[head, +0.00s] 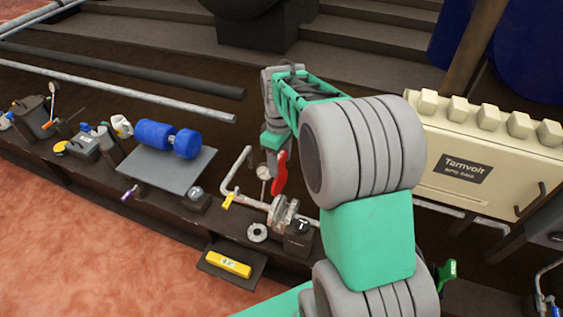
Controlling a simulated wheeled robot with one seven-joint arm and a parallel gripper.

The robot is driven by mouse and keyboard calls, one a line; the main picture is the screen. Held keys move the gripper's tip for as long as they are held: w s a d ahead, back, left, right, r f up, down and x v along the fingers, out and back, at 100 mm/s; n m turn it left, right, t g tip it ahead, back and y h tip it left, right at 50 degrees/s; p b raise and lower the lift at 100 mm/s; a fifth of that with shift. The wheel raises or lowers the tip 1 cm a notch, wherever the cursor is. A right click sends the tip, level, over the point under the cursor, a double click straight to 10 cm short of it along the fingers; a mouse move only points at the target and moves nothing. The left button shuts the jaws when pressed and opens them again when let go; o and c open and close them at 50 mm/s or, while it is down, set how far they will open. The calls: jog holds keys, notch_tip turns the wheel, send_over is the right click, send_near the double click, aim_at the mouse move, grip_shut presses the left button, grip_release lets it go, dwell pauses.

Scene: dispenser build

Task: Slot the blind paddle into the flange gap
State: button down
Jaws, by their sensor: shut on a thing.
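The blind paddle (280,176) is red and flat and hangs down roughly upright, its lower end tapering. My gripper (276,153) is shut on its upper end, with the fingertips partly hidden. The flange pair (282,212) is grey metal, on a pipe at the front of the bench. The paddle hangs above the flanges, a little to their left in the picture, and looks apart from them. The gap between the flanges is too small to make out clearly.
A pressure gauge (264,171) and yellow-handled valve (229,201) stand left of the flanges. A dark box (299,241) and loose ring (258,233) sit close by. A yellow level (229,264) lies in front. The cream Tamvolt cabinet (487,155) stands right, behind my arm.

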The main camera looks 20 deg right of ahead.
aim_at(285, 181)
jog(key=shift+n, duration=0.8)
jog(key=f+b, duration=0.2)
jog(key=f, duration=0.1)
jog(key=d+f+b, duration=0.1)
jog(key=f+b, duration=0.1)
jog(key=f, duration=0.1)
jog(key=f+b, duration=0.2)
jog(key=f, duration=0.1)
jog(key=shift+d+f, duration=0.15)
jog(key=shift+d, duration=0.05)
jog(key=shift+f, duration=0.4)
jog(key=shift+s+r+p, duration=0.1)
jog(key=shift+p, duration=0.55)
jog(key=shift+f, duration=0.25)
jog(key=shift+f+b, duration=0.75)
jog(key=shift+f, duration=1)
